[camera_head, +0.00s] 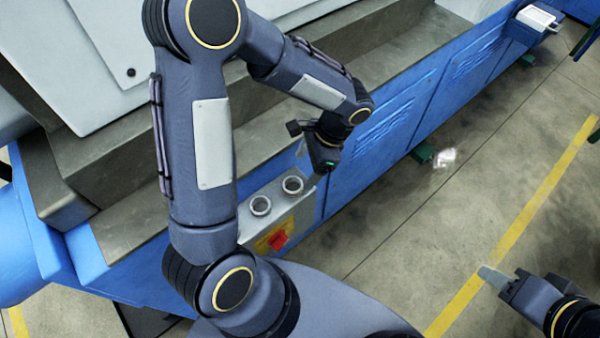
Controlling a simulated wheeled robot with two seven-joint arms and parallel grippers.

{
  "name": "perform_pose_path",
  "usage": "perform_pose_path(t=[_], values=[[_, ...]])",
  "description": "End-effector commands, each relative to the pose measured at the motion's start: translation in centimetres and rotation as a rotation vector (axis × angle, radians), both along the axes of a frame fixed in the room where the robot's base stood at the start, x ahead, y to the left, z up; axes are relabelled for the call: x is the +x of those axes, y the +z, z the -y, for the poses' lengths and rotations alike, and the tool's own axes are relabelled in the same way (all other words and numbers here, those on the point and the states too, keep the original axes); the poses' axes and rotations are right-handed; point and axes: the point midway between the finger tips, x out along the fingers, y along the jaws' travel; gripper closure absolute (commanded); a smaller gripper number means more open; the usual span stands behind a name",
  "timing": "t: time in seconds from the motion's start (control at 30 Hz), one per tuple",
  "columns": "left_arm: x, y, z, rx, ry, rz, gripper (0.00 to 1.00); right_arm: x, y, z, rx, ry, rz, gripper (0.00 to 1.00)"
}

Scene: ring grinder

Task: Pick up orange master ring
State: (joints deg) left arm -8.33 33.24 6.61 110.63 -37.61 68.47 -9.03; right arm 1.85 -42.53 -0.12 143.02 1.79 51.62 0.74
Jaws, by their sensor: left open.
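I see no orange ring in this view. Two grey-silver rings, a nearer one (260,205) and a farther one (292,185), sit on top of a small grey box (245,226) on the machine's side. My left gripper (312,168) is open, just beyond the farther ring and by the far end of the box. My own arm hides part of that area, and I cannot see anything between its fingers. My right gripper (492,277) is low at the right over the floor, away from the rings. Its finger gap is not clear.
The blue machine base (400,115) with grey ledges runs diagonally behind the box. A red switch (278,240) on a yellow plate is on the box's front. A white tray (537,17) is at the far top right.

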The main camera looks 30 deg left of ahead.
Motion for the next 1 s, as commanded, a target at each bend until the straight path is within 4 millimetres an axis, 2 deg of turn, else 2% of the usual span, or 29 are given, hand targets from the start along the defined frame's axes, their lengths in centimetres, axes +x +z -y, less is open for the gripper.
perform_pose_path(t=[0.5,0.8,0.83,1.0], values=[[-1.4,-6.1,-2.2,0.001,0.002,-0.005,0.27,0.0,0.7,0.0,0.000,0.000,0.000,0.64],[-1.5,-6.7,-2.4,-0.001,0.002,-0.001,0.27,0.0,0.7,0.0,0.000,0.000,0.000,0.64],[-1.5,-6.7,-2.4,-0.001,0.002,-0.001,0.29,0.0,0.7,0.0,0.000,0.000,0.000,0.64],[-1.5,-6.7,-2.4,-0.001,0.002,-0.001,0.51,0.0,0.7,0.0,0.000,0.000,0.000,0.64]])
